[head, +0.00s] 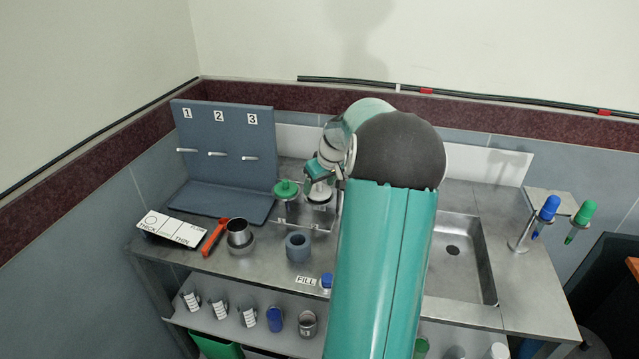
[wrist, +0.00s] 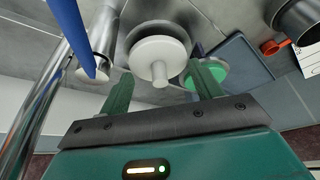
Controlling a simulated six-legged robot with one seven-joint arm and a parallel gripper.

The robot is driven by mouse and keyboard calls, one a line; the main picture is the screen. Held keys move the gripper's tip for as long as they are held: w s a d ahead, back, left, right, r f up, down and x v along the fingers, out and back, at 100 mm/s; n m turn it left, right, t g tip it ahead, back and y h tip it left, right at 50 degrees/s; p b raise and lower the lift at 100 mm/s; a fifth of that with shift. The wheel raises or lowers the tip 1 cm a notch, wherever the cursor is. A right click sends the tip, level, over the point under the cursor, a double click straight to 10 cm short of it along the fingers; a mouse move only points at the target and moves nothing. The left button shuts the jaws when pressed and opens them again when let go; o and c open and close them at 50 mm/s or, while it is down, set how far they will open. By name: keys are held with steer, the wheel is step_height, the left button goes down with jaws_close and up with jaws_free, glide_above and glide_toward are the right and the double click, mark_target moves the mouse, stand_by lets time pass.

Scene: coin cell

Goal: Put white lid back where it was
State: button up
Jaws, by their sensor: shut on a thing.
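The white lid (wrist: 158,50) is a round disc with a stem-like knob, in the middle of the wrist view. My gripper (wrist: 161,72) is shut on it by the knob, with a green finger on either side. In the head view the white lid (head: 319,190) is just below my gripper (head: 315,177), over a steel pot (head: 318,204) at the back of the bench. I cannot tell whether the lid rests on the pot. A green lid (head: 287,187) sits on the pot to the left; it also shows in the wrist view (wrist: 214,72).
A blue-grey board (head: 222,130) with numbered pegs stands at the back left. A sink (head: 460,250) is right of my arm. A blue rod (wrist: 70,35) shows near the left finger.

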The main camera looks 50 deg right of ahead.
steer(key=shift+w+f, duration=0.1)
steer(key=shift+w, duration=0.1)
steer(key=o, duration=1.1)
steer(key=shift+c, duration=0.2)
steer(key=shift+s, duration=0.1)
steer(key=v, duration=1.2)
steer(key=w+a+r+n, duration=0.1)
steer(key=w+a+r, duration=0.1)
steer(key=a, duration=1.1)
steer(key=w+a+r+n, duration=0.1)
steer(key=w+a+r, duration=0.1)
steer(key=a, duration=1.2)
steer(key=s+a+f, duration=0.1)
steer(key=s+a, duration=0.5)
steer(key=a, duration=0.4)
steer(key=s+a+f+n+t+y, duration=0.1)
steer(key=s+a+f, duration=0.1)
steer(key=s+a, duration=0.5)
steer(key=a, duration=0.3)
steer(key=shift+s+f+n, duration=0.15)
steer(key=shift+f+n, duration=0.05)
steer(key=shift+n, duration=0.1)
